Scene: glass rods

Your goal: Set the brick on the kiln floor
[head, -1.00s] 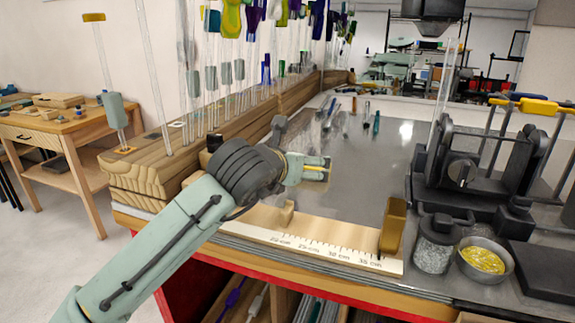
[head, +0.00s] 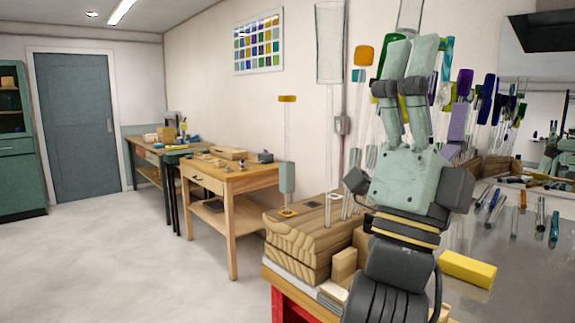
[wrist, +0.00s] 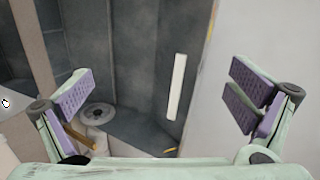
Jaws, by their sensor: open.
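My gripper (head: 411,48) points upward above the bench in the head view, its fingers apart. In the wrist view, my gripper (wrist: 160,90) has its two purple-padded fingers wide apart with nothing between them. A yellow block (head: 467,269) lies on the grey bench top, right of my wrist; I cannot tell whether it is the brick. The wrist view shows dark grey panels (wrist: 130,45), a pale strip (wrist: 176,87) and a round grey disc (wrist: 97,114) beyond the fingers; I cannot tell what they belong to. No kiln is recognisable.
A wooden rod block (head: 300,245) stands at the bench's left end, with upright glass rods and coloured pieces behind my gripper. Several thin tools (head: 554,228) lie on the bench at right. A wooden side table (head: 228,180) stands farther left. The floor (head: 130,250) at left is clear.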

